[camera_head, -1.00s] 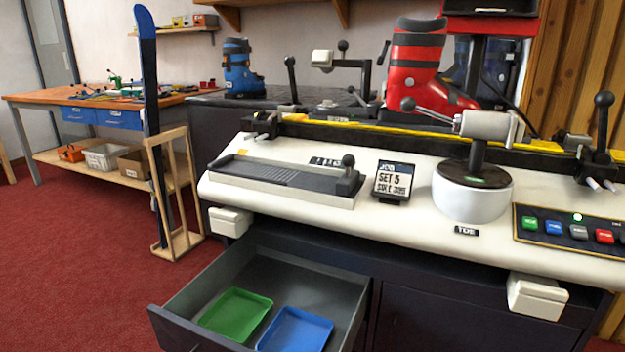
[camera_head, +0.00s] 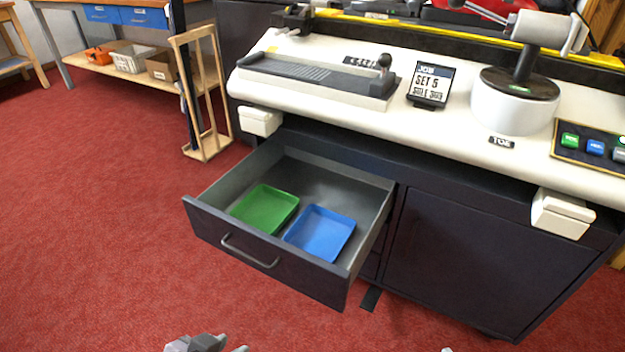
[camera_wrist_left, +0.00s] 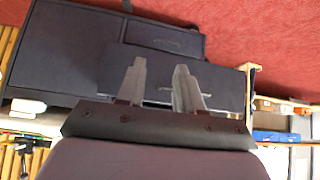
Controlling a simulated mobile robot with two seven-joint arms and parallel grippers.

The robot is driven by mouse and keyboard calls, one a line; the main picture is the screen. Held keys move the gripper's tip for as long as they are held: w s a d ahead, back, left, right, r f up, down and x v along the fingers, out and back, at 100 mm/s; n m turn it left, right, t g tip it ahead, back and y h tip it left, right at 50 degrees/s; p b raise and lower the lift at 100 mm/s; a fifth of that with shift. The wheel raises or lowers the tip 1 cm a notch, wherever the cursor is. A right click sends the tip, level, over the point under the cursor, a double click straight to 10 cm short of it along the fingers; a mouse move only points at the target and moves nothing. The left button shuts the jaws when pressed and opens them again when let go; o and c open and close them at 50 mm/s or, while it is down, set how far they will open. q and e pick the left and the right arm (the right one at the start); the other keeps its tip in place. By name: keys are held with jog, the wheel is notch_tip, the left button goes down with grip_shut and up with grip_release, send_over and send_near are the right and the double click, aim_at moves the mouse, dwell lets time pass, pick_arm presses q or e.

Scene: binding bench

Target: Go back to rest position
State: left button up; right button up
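My left gripper (camera_head: 208,345) shows only as grey fingertips at the bottom edge of the head view, in front of the bench and low, apart from everything. In the left wrist view my left gripper (camera_wrist_left: 160,66) has its two fingers spread, with nothing between them. A tiny grey tip at the bottom edge of the head view, right of centre, seems to be my right gripper (camera_head: 447,350); its opening is hidden. The drawer (camera_head: 265,256) under the bench stands open, with a green tray (camera_head: 265,209) and a blue tray (camera_head: 321,233) in it.
The white-topped bench (camera_head: 330,105) carries a job display (camera_head: 432,83), a toe unit (camera_head: 514,106) and a button panel (camera_head: 590,148). A wooden stand (camera_head: 208,95) is left of the bench. Red carpet (camera_head: 100,230) lies clear at the left and front.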

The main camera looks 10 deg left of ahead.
pick_arm(q)
jog(key=w+d+r+t+h, duration=0.1)
jog(key=w+d+t+h, duration=0.1)
jog(key=w+d+t, duration=0.15)
jog(key=s+a+r+y+p, duration=0.1)
jog(key=a+r+p, duration=0.1)
jog(key=r+p, duration=0.5)
jog(key=s+a+r+g+y+p, duration=0.1)
jog(key=r+p, duration=0.6)
jog(key=p, duration=1)
jog(key=shift+s+a+r, duration=0.2)
jog(key=shift+s+a, duration=0.6)
jog(key=shift+a, duration=0.2)
pick_arm(e)
jog(key=s+d+r+h, duration=0.1)
jog(key=d+r, duration=0.1)
jog(key=r, duration=0.5)
jog(key=s+d+r+m+g, duration=0.1)
jog(key=s+d+r, duration=0.1)
jog(key=r, duration=0.5)
jog(key=shift+d+r+h, duration=0.15)
jog(key=shift+d+h, duration=0.25)
jog(key=shift+d, duration=0.1)
